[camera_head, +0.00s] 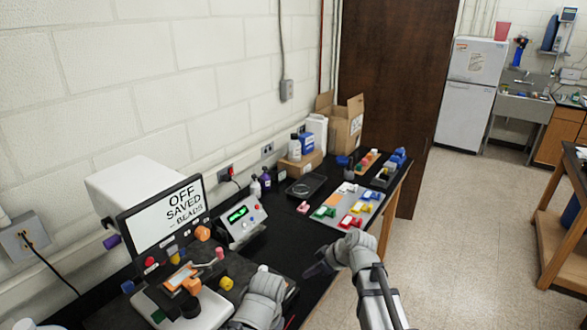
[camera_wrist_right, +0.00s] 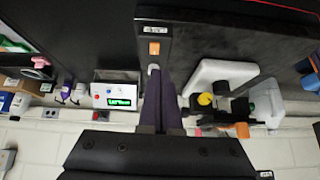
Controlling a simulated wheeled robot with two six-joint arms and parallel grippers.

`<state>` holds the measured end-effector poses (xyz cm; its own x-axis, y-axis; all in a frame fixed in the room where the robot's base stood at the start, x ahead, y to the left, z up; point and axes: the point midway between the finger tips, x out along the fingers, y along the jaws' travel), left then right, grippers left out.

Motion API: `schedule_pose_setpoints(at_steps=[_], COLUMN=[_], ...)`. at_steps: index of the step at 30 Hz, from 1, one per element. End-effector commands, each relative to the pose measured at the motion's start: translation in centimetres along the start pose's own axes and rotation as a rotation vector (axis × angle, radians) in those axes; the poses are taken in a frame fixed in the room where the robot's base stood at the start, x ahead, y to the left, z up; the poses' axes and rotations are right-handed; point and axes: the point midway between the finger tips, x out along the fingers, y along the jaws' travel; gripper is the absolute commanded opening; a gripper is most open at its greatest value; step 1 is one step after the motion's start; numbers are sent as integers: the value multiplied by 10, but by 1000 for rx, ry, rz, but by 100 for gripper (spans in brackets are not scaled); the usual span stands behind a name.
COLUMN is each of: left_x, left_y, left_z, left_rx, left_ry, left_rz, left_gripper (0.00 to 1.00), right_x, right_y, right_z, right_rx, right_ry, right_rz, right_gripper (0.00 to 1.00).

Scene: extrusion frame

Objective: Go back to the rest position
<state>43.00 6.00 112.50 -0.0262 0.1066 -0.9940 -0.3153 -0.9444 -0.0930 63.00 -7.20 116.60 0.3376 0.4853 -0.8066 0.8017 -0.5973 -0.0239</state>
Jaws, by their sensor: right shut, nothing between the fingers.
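My right gripper (camera_head: 312,270) is above the black bench (camera_head: 277,236), near its front edge, with its dark fingers pointing left. In the right wrist view its fingers (camera_wrist_right: 160,75) lie together with nothing between them. A grey part of my own arm (camera_head: 262,298) shows at the bottom of the head view, but the left gripper's fingers do not show.
A screen (camera_head: 168,222) and a device with a green display (camera_head: 240,216) stand at the left. A grey tray of coloured pieces (camera_head: 338,198), a cardboard box (camera_head: 346,127) and bottles stand farther back. Open floor (camera_head: 440,250) lies to the right.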

Motion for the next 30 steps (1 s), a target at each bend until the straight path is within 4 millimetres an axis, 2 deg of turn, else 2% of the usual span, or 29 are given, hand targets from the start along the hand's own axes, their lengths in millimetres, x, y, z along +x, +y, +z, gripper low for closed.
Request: schedule_pose_setpoints(at_steps=[1, 2, 6, 10, 12, 15, 20, 30], left_x=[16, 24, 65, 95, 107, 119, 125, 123], left_y=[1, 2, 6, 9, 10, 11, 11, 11], left_z=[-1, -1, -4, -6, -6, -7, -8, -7], left_rx=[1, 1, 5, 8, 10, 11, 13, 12], left_ry=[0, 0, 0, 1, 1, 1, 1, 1], left_rz=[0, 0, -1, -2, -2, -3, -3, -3], left_gripper=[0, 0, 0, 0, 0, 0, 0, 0], right_x=[15, 23, 59, 74, 77, 76, 73, 71], right_y=[-17, -28, -88, -129, -143, -156, -164, -163], right_z=[15, 24, 82, 133, 155, 176, 190, 189], right_rx=[23, 44, 196, 342, 410, 482, 542, 551], right_ry=[-39, -72, -290, -485, -562, -638, -687, -691], right_rz=[-13, -22, -20, 61, 121, 202, 278, 287], right_gripper=[0, 0, 0, 0, 0, 0, 0, 0])
